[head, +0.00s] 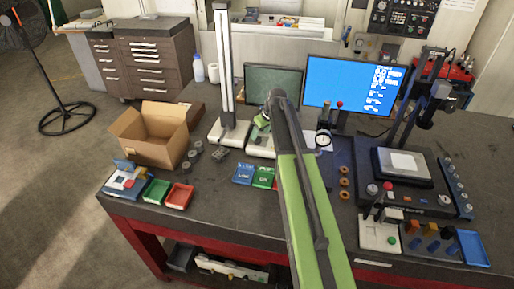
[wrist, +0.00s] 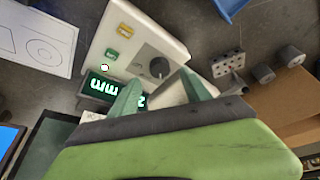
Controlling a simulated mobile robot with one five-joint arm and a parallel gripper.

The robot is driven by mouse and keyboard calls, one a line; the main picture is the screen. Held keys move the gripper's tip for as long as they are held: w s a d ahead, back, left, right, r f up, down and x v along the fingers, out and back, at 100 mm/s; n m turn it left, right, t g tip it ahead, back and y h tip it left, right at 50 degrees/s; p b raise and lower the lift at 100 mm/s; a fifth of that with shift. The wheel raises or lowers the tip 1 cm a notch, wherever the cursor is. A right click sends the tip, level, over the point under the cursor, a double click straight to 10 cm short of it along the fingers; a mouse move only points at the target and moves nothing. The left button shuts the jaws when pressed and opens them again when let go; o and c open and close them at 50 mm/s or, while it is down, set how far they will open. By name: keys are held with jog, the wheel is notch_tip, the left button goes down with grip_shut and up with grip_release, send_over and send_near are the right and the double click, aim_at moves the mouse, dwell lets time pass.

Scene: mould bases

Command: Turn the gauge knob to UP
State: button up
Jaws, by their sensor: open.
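The white gauge box (wrist: 110,45) fills the upper middle of the wrist view. Its dark round gauge knob (wrist: 158,67) sits on a grey dial plate; the markings around it are too small to read.
A white stand with a tall column (head: 228,131) is close left of the gauge. A cardboard box (head: 150,135) and small grey cylinders (head: 196,146) lie further left. Blue and green trays (head: 245,174) sit in front.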

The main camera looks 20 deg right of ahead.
aim_at(258, 140)
jog(key=b+x, duration=0.2)
jog(key=x, duration=0.2)
jog(key=shift+w+f+b, duration=0.15)
jog(key=shift+f+b, duration=0.2)
jog(key=shift+b, duration=0.05)
jog(key=shift+r, duration=0.1)
grip_shut()
jog(key=shift+a, duration=0.1)
